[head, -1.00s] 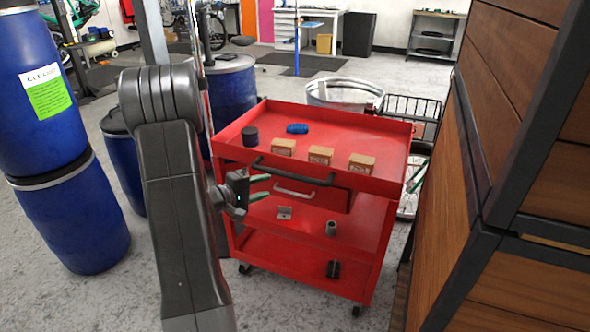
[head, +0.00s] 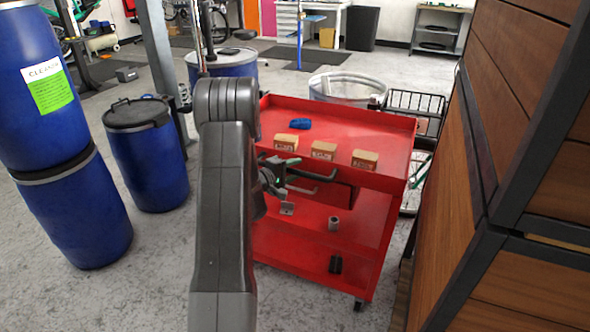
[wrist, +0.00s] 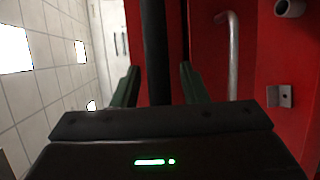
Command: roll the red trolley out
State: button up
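The red trolley (head: 395,133) stands upright on its castors to the right of my arm in the head view. Its top tray holds a blue item (head: 301,123) and several small brown boxes (head: 323,150). My gripper (head: 285,177) is at the trolley's near side, by the black push handle (head: 325,177). In the wrist view the black handle (wrist: 154,40) runs between my two green fingers (wrist: 158,85), which are apart with gaps beside the bar. A silver drawer handle (wrist: 233,55) shows to the right there. My arm hides the trolley's left side.
Blue barrels (head: 150,165) stand on the left. A wooden slatted structure (head: 455,190) is close on the trolley's right. A clear round bin (head: 345,87) and a black wire basket (head: 415,103) are behind it. Bare floor lies between the barrels and my arm.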

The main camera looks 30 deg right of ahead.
jog(key=shift+d, duration=0.3)
grip_shut()
jog(key=shift+f, duration=0.1)
